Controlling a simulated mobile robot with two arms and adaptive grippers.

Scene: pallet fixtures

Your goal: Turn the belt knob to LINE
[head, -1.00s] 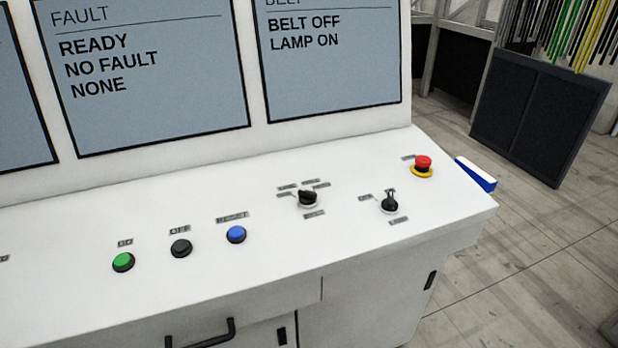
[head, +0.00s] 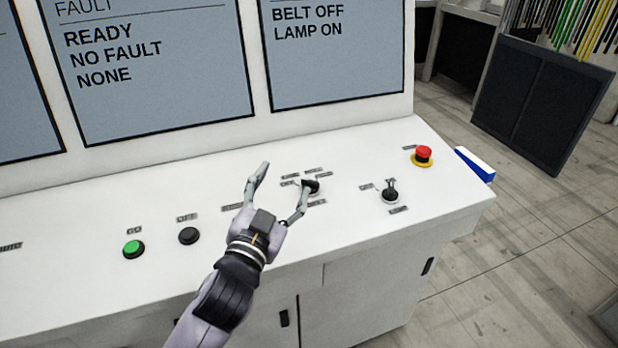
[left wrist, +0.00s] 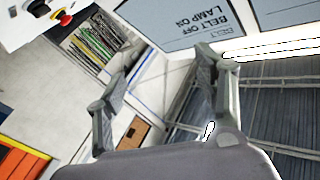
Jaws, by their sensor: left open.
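The black knob with several small labels around it (head: 312,187), which I take to be the belt knob, sits on the white sloping console top in the head view. The label words are too small to read. My left gripper (head: 283,179) is open, its fingers spread above the console. Its right fingertip overlaps the knob's left edge in the picture; whether they touch, I cannot tell. In the left wrist view the open fingers (left wrist: 166,62) hold nothing between them. The screen (head: 335,60) reads BELT OFF, LAMP ON. My right gripper is not in view.
A second black switch (head: 390,194) stands right of the knob, and a red emergency button (head: 423,155) with a yellow ring is farther right. Green (head: 134,249) and black (head: 189,235) buttons lie to the left. The blue button is hidden behind my gripper.

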